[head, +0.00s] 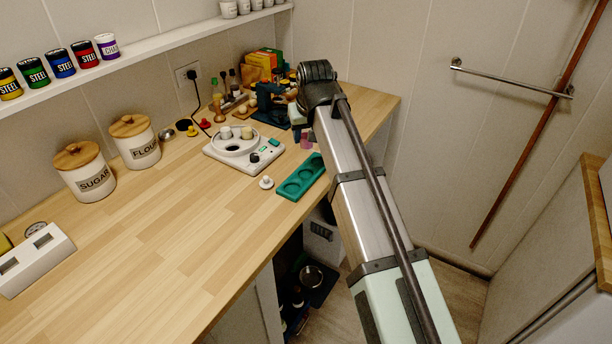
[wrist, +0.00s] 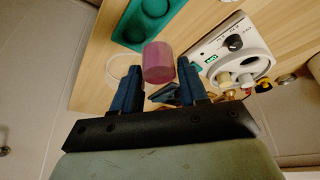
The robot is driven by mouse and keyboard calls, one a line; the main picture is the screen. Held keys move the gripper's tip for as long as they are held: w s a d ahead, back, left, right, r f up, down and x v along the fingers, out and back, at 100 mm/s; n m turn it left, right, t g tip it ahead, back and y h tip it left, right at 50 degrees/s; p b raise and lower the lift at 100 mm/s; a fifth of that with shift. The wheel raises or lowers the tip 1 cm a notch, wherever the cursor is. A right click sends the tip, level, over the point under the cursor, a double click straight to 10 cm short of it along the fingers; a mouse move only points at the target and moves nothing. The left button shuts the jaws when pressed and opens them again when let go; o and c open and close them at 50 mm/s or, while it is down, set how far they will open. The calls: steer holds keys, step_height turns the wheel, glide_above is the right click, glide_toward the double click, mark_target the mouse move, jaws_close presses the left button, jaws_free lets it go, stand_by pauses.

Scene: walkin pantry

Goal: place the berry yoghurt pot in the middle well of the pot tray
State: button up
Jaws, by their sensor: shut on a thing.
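The berry yoghurt pot, a pink-purple cylinder (wrist: 158,62), is between the two dark blue fingers of my gripper (wrist: 159,68) in the wrist view. My gripper is shut on it. In the head view the pink pot (head: 306,141) shows just left of my arm, near the counter's right edge; my gripper is mostly hidden there behind the arm. The green pot tray (head: 291,197) lies on the counter below the pot in the picture, with round wells, empty where visible. It also shows at the top of the wrist view (wrist: 180,15). The pot is apart from the tray.
A white appliance with a round top and small pots (head: 222,152) stands left of the tray. A small white knobbed thing (head: 266,182) sits near the tray's left end. Bottles and boxes crowd the back corner (head: 262,66). The front counter is mostly clear.

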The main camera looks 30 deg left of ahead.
steer(key=shift+f+m, duration=0.25)
steer(key=shift+m, duration=0.05)
steer(key=shift+f, duration=4.7)
steer(key=shift+f, duration=0.15)
steer(key=o, duration=1.1)
steer(key=shift+a, duration=0.1)
steer(key=v, duration=1.2)
